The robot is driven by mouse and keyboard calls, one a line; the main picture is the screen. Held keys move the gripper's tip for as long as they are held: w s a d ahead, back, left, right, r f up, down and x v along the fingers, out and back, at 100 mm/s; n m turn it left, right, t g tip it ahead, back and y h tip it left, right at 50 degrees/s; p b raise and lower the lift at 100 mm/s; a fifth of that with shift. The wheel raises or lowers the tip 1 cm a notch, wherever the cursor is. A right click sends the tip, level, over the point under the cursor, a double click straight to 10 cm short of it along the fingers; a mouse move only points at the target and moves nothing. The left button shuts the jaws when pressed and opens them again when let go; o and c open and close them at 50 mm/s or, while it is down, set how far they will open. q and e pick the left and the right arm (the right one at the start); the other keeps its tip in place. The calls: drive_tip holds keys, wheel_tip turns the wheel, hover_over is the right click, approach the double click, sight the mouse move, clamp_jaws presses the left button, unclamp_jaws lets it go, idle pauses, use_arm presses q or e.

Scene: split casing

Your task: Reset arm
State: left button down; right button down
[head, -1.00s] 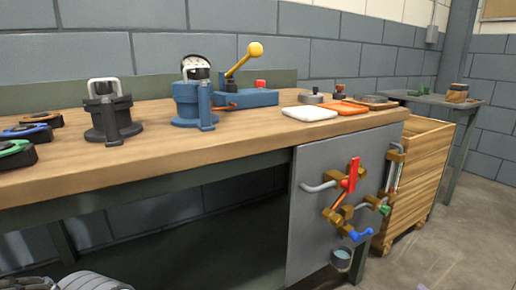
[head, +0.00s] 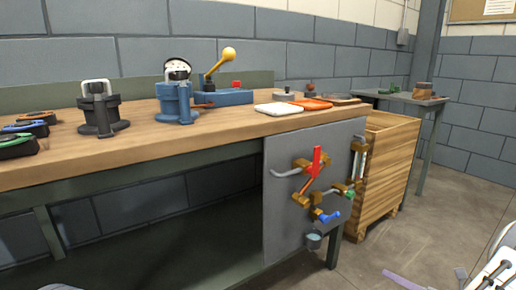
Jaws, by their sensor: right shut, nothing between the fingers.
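My right gripper (head: 470,277) shows at the bottom right corner of the head view, cut off by the frame edge. It is shut and empty, over the floor and apart from the bench and the crate. My left gripper's fingers are not in view.
A wooden workbench (head: 215,137) holds a black fixture (head: 100,110), a blue fixture (head: 175,103) and a yellow-knobbed lever (head: 229,54). A grey panel (head: 280,220) with pipes and a red handle (head: 316,162) hangs at its front. A wooden crate (head: 385,180) stands beside it. The floor at right looks mostly clear.

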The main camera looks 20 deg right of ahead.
drive_tip(key=w+a+r+n+g+y+p, duration=0.15)
drive_tip(key=w+a+r+n+g, duration=0.3)
drive_tip(key=a, duration=0.45)
drive_tip(key=w+a+r+n+g+y, duration=0.1)
drive_tip(key=w+a+n+g+y, duration=0.3)
drive_tip(key=a+n, duration=0.5)
drive_tip(key=w+a+r+n+g+y+p, duration=0.1)
drive_tip(key=w+a+r+n+g, duration=0.2)
drive_tip(key=a+n+g, duration=0.5)
drive_tip(key=s+a+r+n+h+p, duration=0.1)
drive_tip(key=s+a+r+n+h, duration=0.25)
drive_tip(key=s+a+n, duration=0.4)
drive_tip(key=s+a+r+n+h+p, duration=0.2)
drive_tip(key=s+a+n+h, duration=0.2)
drive_tip(key=a+n, duration=0.5)
drive_tip(key=s+a+r+n+h+p, duration=0.1)
drive_tip(key=s+a+r+n+h, duration=0.15)
drive_tip(key=s+a+n, duration=0.6)
wheel_tip(320, 180, up, 38)
drive_tip(key=w+d+n+p, duration=0.1)
drive_tip(key=w+p, duration=0.1)
drive_tip(key=p, duration=3.6)
drive_tip(key=shift+f+n+h, duration=0.25)
drive_tip(key=shift+n+h, duration=0.1)
drive_tip(key=shift+h, duration=0.1)
